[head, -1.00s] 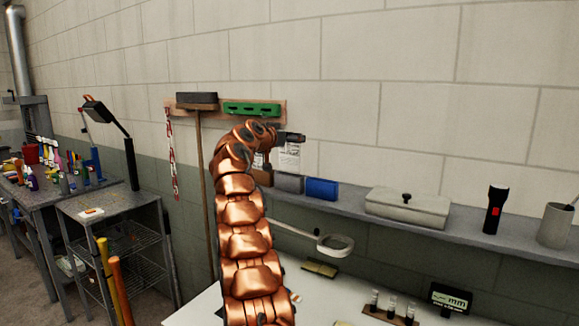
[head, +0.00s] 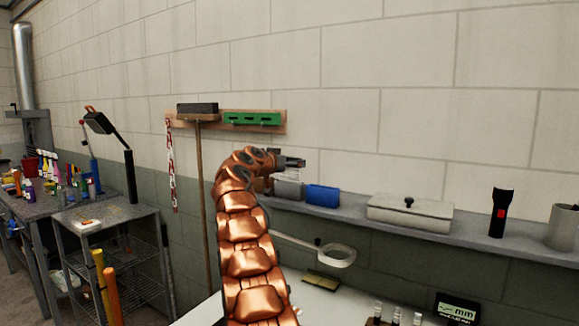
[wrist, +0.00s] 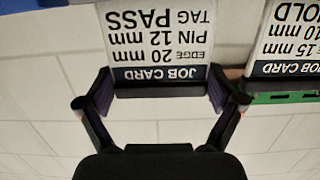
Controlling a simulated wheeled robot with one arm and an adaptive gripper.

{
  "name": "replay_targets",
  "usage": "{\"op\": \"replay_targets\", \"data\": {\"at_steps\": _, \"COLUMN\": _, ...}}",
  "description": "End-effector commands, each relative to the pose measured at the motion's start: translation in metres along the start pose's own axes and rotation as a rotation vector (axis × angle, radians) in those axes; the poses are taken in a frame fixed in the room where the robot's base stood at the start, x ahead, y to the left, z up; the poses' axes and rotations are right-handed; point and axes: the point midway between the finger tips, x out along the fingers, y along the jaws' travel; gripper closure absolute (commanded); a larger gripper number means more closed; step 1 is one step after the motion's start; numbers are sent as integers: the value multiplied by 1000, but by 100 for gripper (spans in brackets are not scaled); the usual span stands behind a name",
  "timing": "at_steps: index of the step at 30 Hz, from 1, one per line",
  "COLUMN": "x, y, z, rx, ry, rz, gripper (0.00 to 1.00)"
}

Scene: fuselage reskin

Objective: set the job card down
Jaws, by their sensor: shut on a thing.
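My gripper (head: 292,162) is at the end of my copper arm, in front of the wall and just above the small bins on the shelf. In the wrist view my gripper (wrist: 160,88) is shut on a white job card (wrist: 158,42), one finger at each side of its dark title band. The card appears upside down there and reads "EDGE 20 mm, PIN 12 mm, TAG PASS". A second job card (wrist: 285,40), reading "HOLD", is at the right of that view, apart from the held one. In the head view the held card is hard to make out.
The shelf (head: 350,212) carries a grey bin (head: 288,189), a blue bin (head: 322,196), a lidded box (head: 410,213) and a flashlight (head: 501,212). A green rack (head: 252,118) hangs on the wall. Below, the white table (head: 320,305) has some free surface near a ring-shaped holder (head: 335,256).

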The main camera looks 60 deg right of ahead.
Motion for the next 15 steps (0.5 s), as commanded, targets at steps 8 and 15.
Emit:
{"op": "replay_targets", "data": {"at_steps": 8, "x": 0, "y": 0, "z": 1, "rx": 0, "ry": -1, "rz": 1, "gripper": 41}}
{"op": "replay_targets", "data": {"at_steps": 15, "x": 1, "y": 0, "z": 5, "rx": -1, "ry": -2, "rz": 1, "gripper": 4}}
